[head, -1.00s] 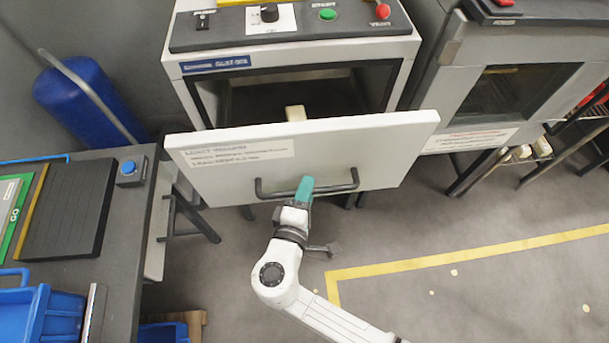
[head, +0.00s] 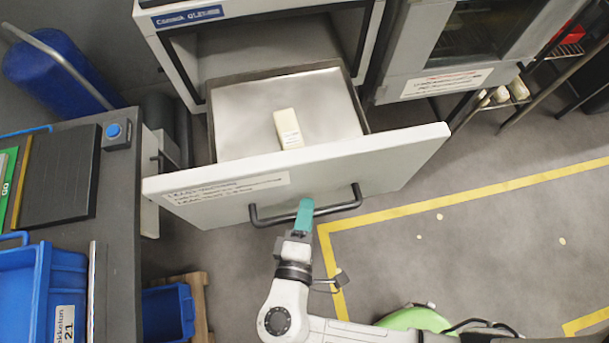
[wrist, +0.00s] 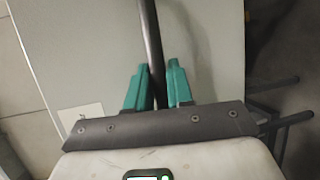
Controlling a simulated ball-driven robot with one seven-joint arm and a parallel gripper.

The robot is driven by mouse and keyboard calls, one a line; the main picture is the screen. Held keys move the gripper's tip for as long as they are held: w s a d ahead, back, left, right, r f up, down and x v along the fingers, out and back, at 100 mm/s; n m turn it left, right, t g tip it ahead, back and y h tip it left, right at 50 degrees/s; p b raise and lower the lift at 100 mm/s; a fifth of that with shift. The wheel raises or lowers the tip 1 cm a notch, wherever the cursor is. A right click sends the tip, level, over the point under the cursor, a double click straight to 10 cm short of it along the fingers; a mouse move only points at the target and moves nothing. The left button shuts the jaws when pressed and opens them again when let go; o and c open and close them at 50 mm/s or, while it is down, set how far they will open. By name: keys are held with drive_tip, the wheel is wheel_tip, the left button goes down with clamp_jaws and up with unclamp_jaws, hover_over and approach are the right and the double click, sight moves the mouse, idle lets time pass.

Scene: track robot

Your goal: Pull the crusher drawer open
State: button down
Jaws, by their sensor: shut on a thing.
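The crusher drawer (head: 335,176) has a white front panel with a dark bar handle (head: 340,207). It stands well out of the crusher housing (head: 280,45), and its metal tray (head: 235,125) shows behind the panel. A pale block (head: 288,128) with a label lies in the tray. My gripper (head: 305,208) has teal fingers and is shut on the handle near its middle. In the wrist view the handle bar (wrist: 152,50) runs between the two teal fingers (wrist: 158,88).
A dark workbench (head: 110,240) with a blue button (head: 114,130) and a blue bin (head: 45,295) stands at the left. A second grey machine (head: 450,50) stands at the right. A blue cylinder (head: 55,70) is at the back left.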

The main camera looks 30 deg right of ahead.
drive_tip(key=shift+s, duration=0.1)
drive_tip(key=c, duration=1.1)
unclamp_jaws()
drive_tip(key=b+v, duration=0.2)
drive_tip(key=v, duration=0.8)
drive_tip(key=shift+s+a, duration=0.25)
drive_tip(key=shift+s, duration=0.05)
